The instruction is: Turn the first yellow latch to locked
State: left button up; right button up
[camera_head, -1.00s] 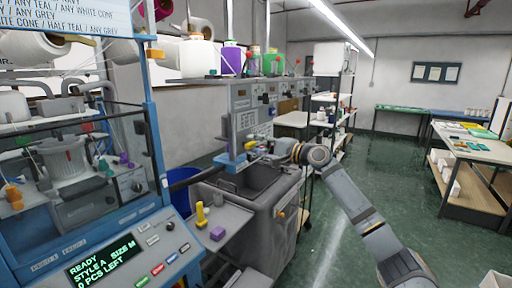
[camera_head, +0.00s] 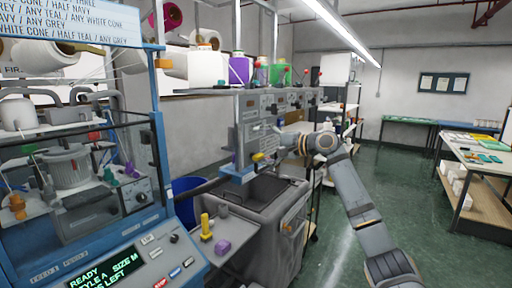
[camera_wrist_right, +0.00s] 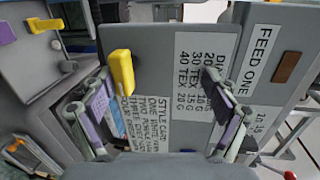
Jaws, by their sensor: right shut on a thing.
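The yellow latch (camera_head: 258,157) shows as a small yellow handle at the front of the grey machine in the head view. In the right wrist view the yellow latch (camera_wrist_right: 122,72) stands out from a grey panel, close to the left-hand finger. My right gripper (camera_head: 266,150) reaches in from the right at the latch. My left gripper is not in view.
The panel carries a style card (camera_wrist_right: 150,122) and a "FEED ONE" label (camera_wrist_right: 262,48). A yellow post (camera_head: 205,226) and purple knob (camera_head: 222,247) stand on a ledge left of a grey bin (camera_head: 262,215). A blue machine (camera_head: 140,240) fills the left. Floor is clear at right.

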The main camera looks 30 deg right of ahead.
jog(key=shift+s+d+r+b, duration=0.2)
jog(key=shift+s+r+b, duration=0.45)
jog(key=shift+b, duration=0.1)
jog(key=shift+c, duration=0.6)
jog(key=shift+b+v, duration=0.9)
jog(key=shift+b, duration=0.15)
jog(key=shift+c, duration=1)
jog(key=shift+t, duration=0.3)
jog(key=s+b, duration=0.1)
jog(key=s, duration=0.2)
jog(key=s+r+b, duration=0.1)
jog(key=s, duration=0.2)
jog(key=shift+d+r, duration=0.1)
jog(key=shift+d, duration=0.15)
jog(key=shift+c, duration=1.1)
jog(key=s+b, duration=0.1)
jog(key=s+d+b, duration=0.1)
jog(key=b, duration=0.1)
jog(key=s+d+b, duration=0.1)
jog(key=b, duration=0.1)
jog(key=shift+s+d+f, duration=0.15)
jog(key=shift+s+f, duration=0.2)
jog(key=shift+f, duration=0.05)
jog(key=shift+s, duration=0.1)
